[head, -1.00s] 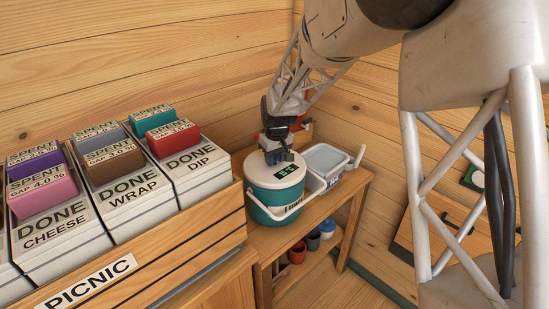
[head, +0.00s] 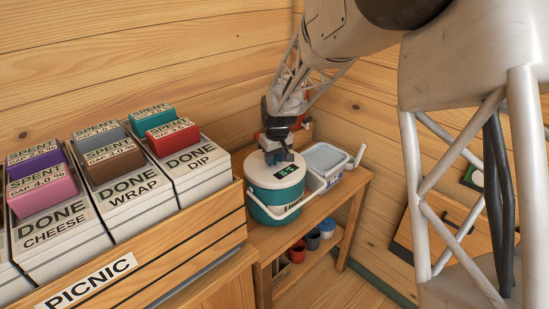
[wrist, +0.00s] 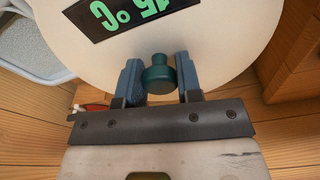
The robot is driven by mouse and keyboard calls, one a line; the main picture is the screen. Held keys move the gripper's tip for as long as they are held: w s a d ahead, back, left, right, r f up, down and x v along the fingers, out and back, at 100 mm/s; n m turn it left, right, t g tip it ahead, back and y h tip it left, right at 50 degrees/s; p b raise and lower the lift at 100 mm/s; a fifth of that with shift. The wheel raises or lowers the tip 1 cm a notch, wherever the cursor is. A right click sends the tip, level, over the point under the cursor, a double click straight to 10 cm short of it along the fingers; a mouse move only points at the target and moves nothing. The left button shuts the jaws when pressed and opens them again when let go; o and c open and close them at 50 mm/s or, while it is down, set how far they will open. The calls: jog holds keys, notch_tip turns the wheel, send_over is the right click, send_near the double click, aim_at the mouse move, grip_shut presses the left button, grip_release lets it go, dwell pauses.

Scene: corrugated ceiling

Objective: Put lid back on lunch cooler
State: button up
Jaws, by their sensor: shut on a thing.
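The lunch cooler (head: 262,212) is a round teal tub with a white handle and a lunch label on its front, standing on a wooden bench. Its round cream lid (head: 262,178) lies across the top and looks level. Whether it is fully seated I cannot tell. The lid (wrist: 225,45) carries a dark display with green digits and a teal knob (wrist: 158,77). My gripper (head: 277,155) is over the lid; in the wrist view my gripper (wrist: 159,82) has its blue fingers on either side of the knob, shut on it.
A white ice tub (head: 325,158) stands right behind the cooler on the bench (head: 318,204). Small red and blue pots (head: 297,251) sit on the shelf below. A wooden picnic crate (head: 170,260) with several labelled boxes stands at left. Wood walls close in behind.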

dwell(0.4)
jog(key=o, duration=1)
jog(key=shift+o, duration=0.6)
jog(key=o, duration=0.4)
jog(key=shift+r, duration=0.1)
jog(key=shift+r, duration=3.35)
